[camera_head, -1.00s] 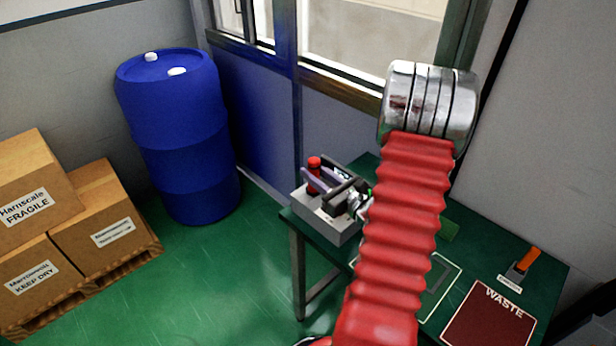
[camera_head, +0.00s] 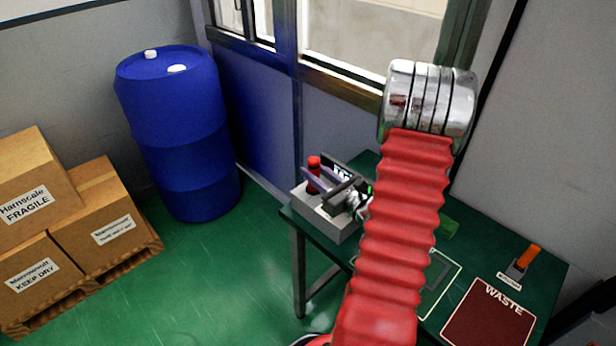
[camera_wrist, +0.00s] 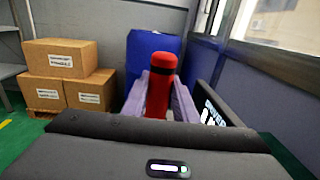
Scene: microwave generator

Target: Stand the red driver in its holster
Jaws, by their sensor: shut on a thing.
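The red driver (camera_head: 314,163) is upright between the two pale purple fingers of my gripper (camera_head: 317,180), which is shut on it. In the wrist view the red driver (camera_wrist: 160,88) stands upright between the fingers (camera_wrist: 158,103), its round top above them. The grey holster block (camera_head: 330,222) sits at the table's left corner, directly below the driver. The driver's lower end is hidden by the fingers and block, so I cannot tell how deep it sits. A black sign with white letters (camera_head: 345,168) stands just behind.
The green table (camera_head: 478,245) carries a dark red WASTE mat (camera_head: 488,322) and an orange-handled tool (camera_head: 529,258) in a small stand. My red arm hides the table's middle. A blue drum (camera_head: 178,135) and cardboard boxes (camera_head: 95,220) stand on the floor at left.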

